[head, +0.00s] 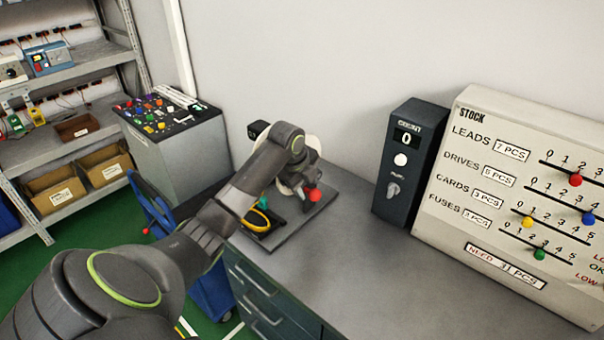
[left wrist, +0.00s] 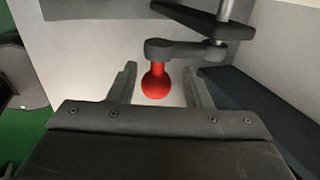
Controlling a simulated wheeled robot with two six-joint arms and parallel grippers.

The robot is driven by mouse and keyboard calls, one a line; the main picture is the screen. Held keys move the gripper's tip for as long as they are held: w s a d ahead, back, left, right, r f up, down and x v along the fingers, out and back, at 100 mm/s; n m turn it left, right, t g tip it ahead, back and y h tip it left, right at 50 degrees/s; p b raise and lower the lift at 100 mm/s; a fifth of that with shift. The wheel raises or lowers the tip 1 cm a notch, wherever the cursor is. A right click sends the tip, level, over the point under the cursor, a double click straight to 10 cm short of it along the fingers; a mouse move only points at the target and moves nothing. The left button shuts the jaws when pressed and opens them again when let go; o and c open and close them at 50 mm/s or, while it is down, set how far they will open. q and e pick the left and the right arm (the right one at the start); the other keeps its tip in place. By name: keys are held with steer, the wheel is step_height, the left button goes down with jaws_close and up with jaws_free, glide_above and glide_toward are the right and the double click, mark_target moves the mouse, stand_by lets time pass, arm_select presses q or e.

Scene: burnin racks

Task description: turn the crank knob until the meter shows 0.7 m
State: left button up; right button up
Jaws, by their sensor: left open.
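In the left wrist view the red knob (left wrist: 156,84) hangs from a dark crank arm (left wrist: 184,50). My left gripper (left wrist: 160,76) is open, with one finger on each side of the knob and visible gaps between. In the head view my left wrist covers much of the device and a pale round part (head: 314,147) behind it. A small black box (head: 258,130) shows beside the wrist; no meter reading is legible. My right gripper is not in view.
A dark counter box (head: 405,165) reading 0 stands right of the device, beside a white stock board (head: 510,190). A yellow ring (head: 258,219) lies on the device's left side. The bench front (head: 350,270) is clear. Shelves and a control cabinet stand left.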

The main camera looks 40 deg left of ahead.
arm_select(q)
steer(key=b+v, duration=0.3)
steer(key=v, duration=1.4)
steer(key=shift+d+f, duration=0.1)
steer(key=shift+d, duration=0.05)
